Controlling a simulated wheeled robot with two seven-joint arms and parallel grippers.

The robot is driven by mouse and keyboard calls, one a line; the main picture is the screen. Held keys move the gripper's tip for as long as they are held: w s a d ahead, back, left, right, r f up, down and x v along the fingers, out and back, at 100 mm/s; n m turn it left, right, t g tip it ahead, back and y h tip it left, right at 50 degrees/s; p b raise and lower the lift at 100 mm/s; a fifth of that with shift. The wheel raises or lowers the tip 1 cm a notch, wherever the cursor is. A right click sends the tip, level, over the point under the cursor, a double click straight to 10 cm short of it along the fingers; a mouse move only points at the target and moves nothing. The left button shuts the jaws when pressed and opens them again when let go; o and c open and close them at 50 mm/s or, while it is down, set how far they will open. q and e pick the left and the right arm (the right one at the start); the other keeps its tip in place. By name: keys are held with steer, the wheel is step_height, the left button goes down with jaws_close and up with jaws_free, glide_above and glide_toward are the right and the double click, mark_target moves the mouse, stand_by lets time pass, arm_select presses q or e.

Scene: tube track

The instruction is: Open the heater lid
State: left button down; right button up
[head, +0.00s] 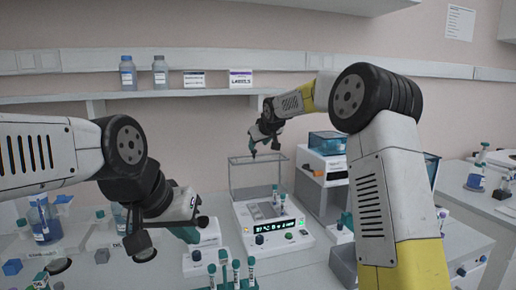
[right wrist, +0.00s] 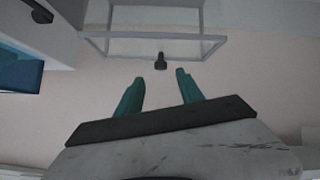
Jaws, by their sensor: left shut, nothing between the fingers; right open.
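The heater (head: 275,238) is a white box with a lit green front panel in the middle of the bench. Its clear lid (head: 238,178) stands raised at the heater's rear, and the block in front of it is uncovered. In the right wrist view, the lid's frame (right wrist: 150,36) shows with a small dark knob (right wrist: 160,62) at its edge. My right gripper (head: 264,150) is open and empty by the lid's top; its teal fingers (right wrist: 157,85) point toward the knob without enclosing it. My left gripper (head: 185,234) is shut and empty, low to the left of the heater.
Tubes with teal caps (head: 236,268) stand in front of the heater. A white device with a teal top (head: 325,145) stands right of it. Blue-liquid bottles (head: 43,220) are at the left. A wall shelf (head: 180,95) runs behind.

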steer(key=shift+v, duration=1.6)
steer(key=s+d+r+m+g, duration=0.1)
steer(key=s+d, duration=0.2)
steer(key=s, duration=0.4)
steer(key=s+d+r+m+h, duration=0.1)
steer(key=s+d, duration=0.3)
steer(key=s, duration=0.3)
steer(key=s+d+m+g, duration=0.1)
steer(key=s+d, duration=0.2)
steer(key=s, duration=0.4)
steer(key=s+d+f+m, duration=0.1)
steer(key=s+f, duration=0.2)
steer(key=s, duration=0.5)
steer(key=s+d+f+m+g, duration=0.1)
steer(key=s+d+f, duration=0.1)
steer(key=s, duration=0.6)
steer(key=s+d+f+m, duration=0.1)
steer(key=s+f, duration=0.3)
steer(key=s, duration=0.5)
steer(key=shift+d+f+g, duration=0.15)
steer(key=shift+d+g, duration=0.25)
steer(key=shift+d, duration=0.25)
steer(key=shift+c, duration=0.2)
